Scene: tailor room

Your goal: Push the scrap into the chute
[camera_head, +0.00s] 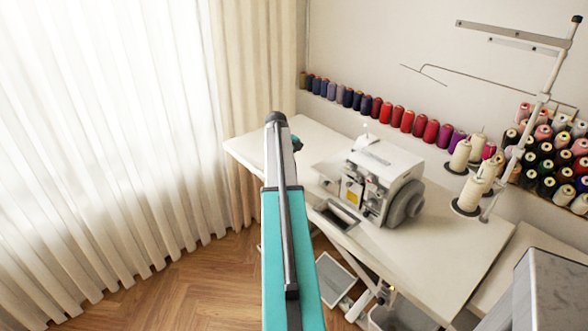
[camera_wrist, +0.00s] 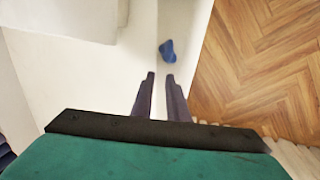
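A small crumpled blue scrap (camera_wrist: 167,50) lies on the white table top in the wrist view, close to the table's edge. My gripper (camera_wrist: 160,76) points at it, with its two dark fingers a narrow gap apart and nothing between them. The fingertips are just short of the scrap and do not appear to touch it. In the head view my arm hides the scrap and most of the gripper. A framed rectangular opening (camera_head: 337,216), which looks like the chute, sits at the table's front edge before the sewing machine.
A white overlock machine (camera_head: 382,180) stands on the white table (camera_head: 430,240). Cream thread cones (camera_head: 468,192) and a thread stand are to its right. Colored spools (camera_head: 407,120) line the wall. A pale curtain (camera_head: 100,150) hangs at left above open wooden floor (camera_head: 195,290).

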